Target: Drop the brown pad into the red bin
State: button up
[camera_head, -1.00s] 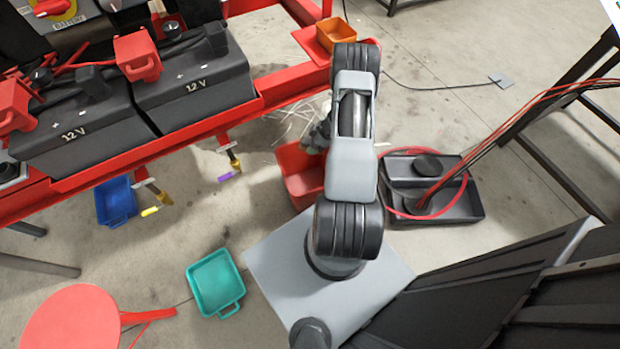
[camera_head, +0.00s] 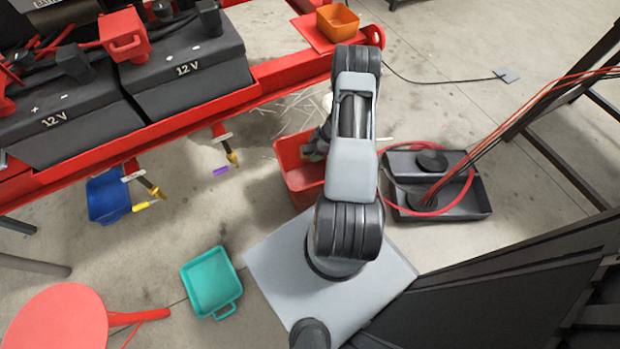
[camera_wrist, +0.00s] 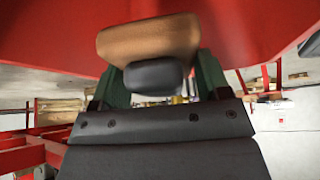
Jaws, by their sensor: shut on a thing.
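The red bin (camera_head: 296,172) stands on the floor beside my base, partly hidden behind my arm in the head view. My gripper (camera_wrist: 153,85) is shut on the brown pad (camera_wrist: 148,38), which shows at the top middle of the wrist view with a dark rounded part below it. A red surface (camera_wrist: 60,35) fills the area behind the pad in the wrist view. In the head view my gripper (camera_head: 315,148) is at the bin's far right side, over its opening, and the pad cannot be made out clearly there.
A teal bin (camera_head: 211,280) and a blue bin (camera_head: 108,197) stand on the floor to the left. An orange bin (camera_head: 338,18) sits on the red skid frame (camera_head: 185,135). A black tray (camera_head: 455,205) with a red hose lies to the right.

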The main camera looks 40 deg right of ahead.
jog(key=shift+f, duration=0.15)
jog(key=o, duration=1)
jog(key=p+v, duration=0.5)
jog(key=v, duration=0.9)
